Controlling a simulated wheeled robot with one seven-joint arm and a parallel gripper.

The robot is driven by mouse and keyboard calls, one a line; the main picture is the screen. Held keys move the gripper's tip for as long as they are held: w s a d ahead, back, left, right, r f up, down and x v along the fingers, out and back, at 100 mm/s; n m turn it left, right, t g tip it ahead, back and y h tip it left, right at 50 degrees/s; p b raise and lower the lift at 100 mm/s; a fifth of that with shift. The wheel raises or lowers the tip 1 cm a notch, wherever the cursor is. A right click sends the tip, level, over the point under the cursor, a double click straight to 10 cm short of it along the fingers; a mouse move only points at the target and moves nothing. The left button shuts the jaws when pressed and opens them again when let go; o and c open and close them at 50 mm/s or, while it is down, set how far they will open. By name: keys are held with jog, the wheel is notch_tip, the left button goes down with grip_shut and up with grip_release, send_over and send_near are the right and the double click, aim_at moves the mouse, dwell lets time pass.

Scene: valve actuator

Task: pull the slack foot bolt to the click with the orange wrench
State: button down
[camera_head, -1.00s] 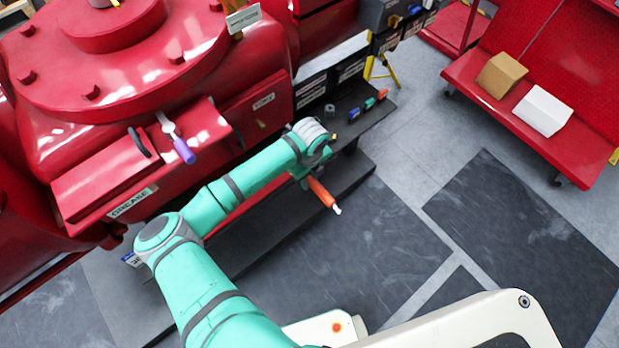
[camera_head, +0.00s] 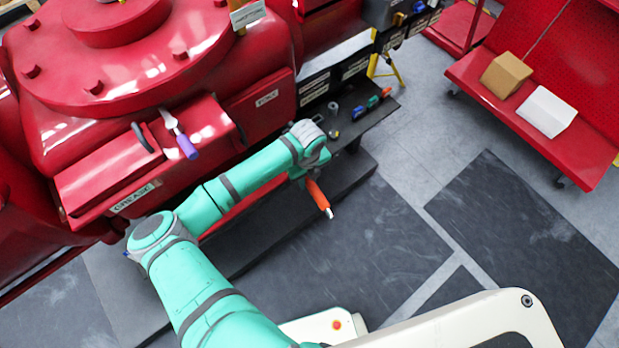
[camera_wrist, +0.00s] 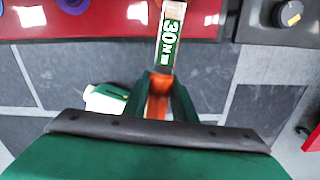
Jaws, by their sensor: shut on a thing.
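The orange wrench (camera_head: 318,196) sticks out below the end of my arm in the head view, over the dark floor beside the black step. Its end has a pale tip. In the wrist view, my gripper (camera_wrist: 160,88) is shut on the orange handle of the wrench (camera_wrist: 158,106). A green and white label reading 30 Nm lies on its shaft, which runs up out of the frame. In the head view my gripper is mostly hidden under my wrist. The wrench's head and the slack foot bolt cannot be made out in either view.
The red valve body (camera_head: 120,70) fills the left, with a purple-handled tool (camera_head: 185,143) on its ledge. A black shelf (camera_head: 350,118) holds small coloured tools. A red rack (camera_head: 545,100) with two boxes stands at right. Dark floor mats (camera_head: 520,230) lie clear.

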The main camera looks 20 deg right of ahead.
jog(key=shift+w+a, duration=0.1)
jog(key=shift+a, duration=0.2)
jog(key=shift+m, duration=0.3)
jog(key=shift+a, duration=0.15)
jog(key=shift+s+a+m, duration=0.25)
jog(key=shift+a+m, duration=0.75)
jog(key=shift+m, duration=0.1)
jog(key=shift+a, duration=0.15)
jog(key=shift+w+a+m, duration=0.1)
jog(key=shift+a+m, duration=0.9)
